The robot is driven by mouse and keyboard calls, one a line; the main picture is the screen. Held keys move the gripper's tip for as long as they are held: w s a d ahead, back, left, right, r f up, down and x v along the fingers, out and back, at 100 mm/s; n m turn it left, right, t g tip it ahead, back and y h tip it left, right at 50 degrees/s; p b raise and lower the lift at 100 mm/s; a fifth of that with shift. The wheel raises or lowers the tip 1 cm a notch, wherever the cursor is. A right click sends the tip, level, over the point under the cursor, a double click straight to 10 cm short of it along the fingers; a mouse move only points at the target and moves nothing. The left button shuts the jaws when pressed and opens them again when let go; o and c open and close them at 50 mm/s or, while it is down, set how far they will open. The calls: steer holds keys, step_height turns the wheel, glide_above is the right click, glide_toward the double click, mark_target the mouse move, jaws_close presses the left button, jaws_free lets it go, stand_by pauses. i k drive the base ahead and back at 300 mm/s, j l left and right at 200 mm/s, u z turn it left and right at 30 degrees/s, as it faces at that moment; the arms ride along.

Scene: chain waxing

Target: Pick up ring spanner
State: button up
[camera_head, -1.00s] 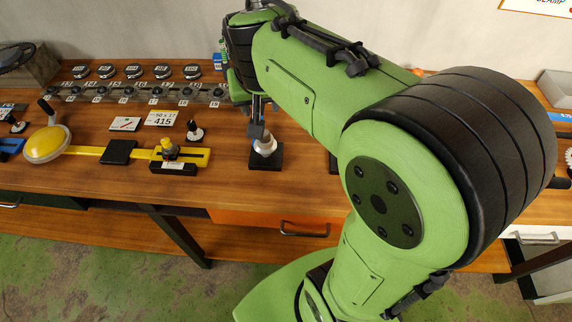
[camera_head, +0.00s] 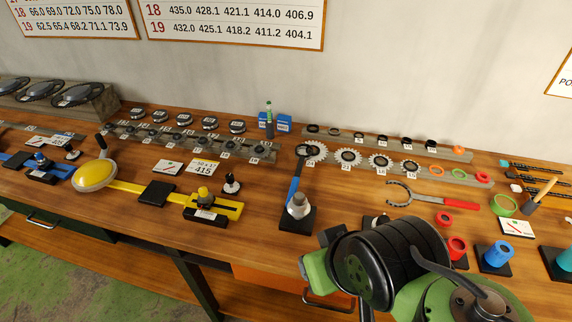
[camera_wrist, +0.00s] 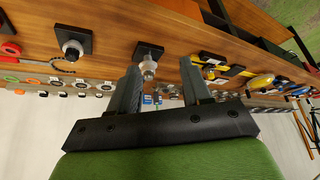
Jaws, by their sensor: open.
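The likely ring spanner (camera_head: 293,188), with a blue handle and a dark ring head, lies on the bench in the head view. Its handle end is behind a silver-and-white fitting (camera_head: 298,206) on a black base, and its ring is near the sprockets. My gripper (camera_wrist: 160,66) is open and empty in the wrist view. The fitting (camera_wrist: 148,66) shows beyond and between its fingers, apart from them. I cannot clearly pick out the spanner in the wrist view. In the head view my arm's dark joint hides the gripper's fingers.
A red-handled hooked tool (camera_head: 432,199) lies to the right. Toothed sprockets (camera_head: 348,157) and racks of small parts stand behind. A yellow fixture (camera_head: 130,187) is on the left; red and blue cups (camera_head: 497,254) stand at the right. Bare wood lies left of the spanner.

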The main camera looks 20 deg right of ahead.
mark_target(294, 187)
steer(key=i+j+u, duration=0.1)
steer(key=j+u, duration=0.2)
steer(key=u, duration=0.2)
steer(key=i+j+u, duration=0.2)
steer(key=u, duration=0.25)
steer(key=i+j+u, duration=0.2)
steer(key=u, duration=0.3)
steer(key=j, duration=0.1)
